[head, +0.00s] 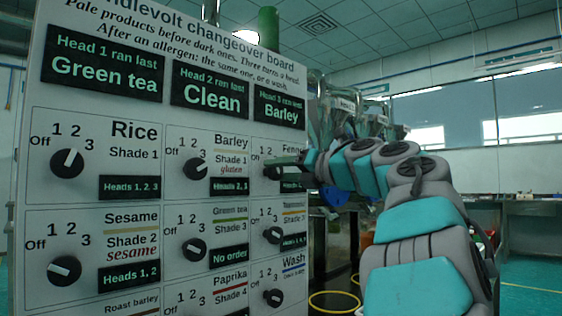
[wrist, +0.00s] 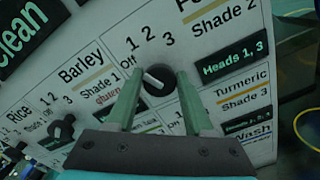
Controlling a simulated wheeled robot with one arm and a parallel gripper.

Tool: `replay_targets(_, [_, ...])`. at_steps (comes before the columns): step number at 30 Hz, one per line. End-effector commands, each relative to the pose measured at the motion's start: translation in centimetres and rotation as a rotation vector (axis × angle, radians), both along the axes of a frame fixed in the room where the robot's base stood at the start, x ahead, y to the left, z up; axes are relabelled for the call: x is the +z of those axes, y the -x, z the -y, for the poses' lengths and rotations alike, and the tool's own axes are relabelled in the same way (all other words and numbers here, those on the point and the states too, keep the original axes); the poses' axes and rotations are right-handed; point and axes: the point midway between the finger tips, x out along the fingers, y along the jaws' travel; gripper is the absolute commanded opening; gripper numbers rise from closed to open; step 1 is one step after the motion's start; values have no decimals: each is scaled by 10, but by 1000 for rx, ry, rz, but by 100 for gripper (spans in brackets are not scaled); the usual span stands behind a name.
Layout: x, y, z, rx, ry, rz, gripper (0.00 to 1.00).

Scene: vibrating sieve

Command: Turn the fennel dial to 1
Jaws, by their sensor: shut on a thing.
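The fennel dial is a round black knob on the white board, at the centre of the wrist view (wrist: 157,81). Its white pointer line slants to the upper left, toward the Off mark. The marks 1, 2 and 3 are printed above it. My gripper (wrist: 159,76) has its two pale green fingers on either side of the knob, shut on it. In the head view the fennel dial (head: 271,173) is at the board's right side, partly hidden by my gripper (head: 277,161). The name beside it is cut off in both views.
The Barley dial (head: 195,169) is left of the fennel dial, and the Turmeric dial (head: 272,236) is below it. The Rice dial (head: 67,163) and Sesame dial (head: 64,269) are farther left. Dark screens (head: 279,106) top the board. Machinery stands behind its right edge.

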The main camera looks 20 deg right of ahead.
Motion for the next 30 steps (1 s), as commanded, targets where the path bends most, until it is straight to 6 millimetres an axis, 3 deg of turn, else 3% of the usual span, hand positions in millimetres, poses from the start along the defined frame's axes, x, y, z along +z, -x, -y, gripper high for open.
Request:
replay_targets(22, [0,0,0,1,-85,-34,0])
replay_targets(23, [0,0,0,1,-85,-34,54])
replay_targets(30, [0,0,0,1,-84,-34,80])
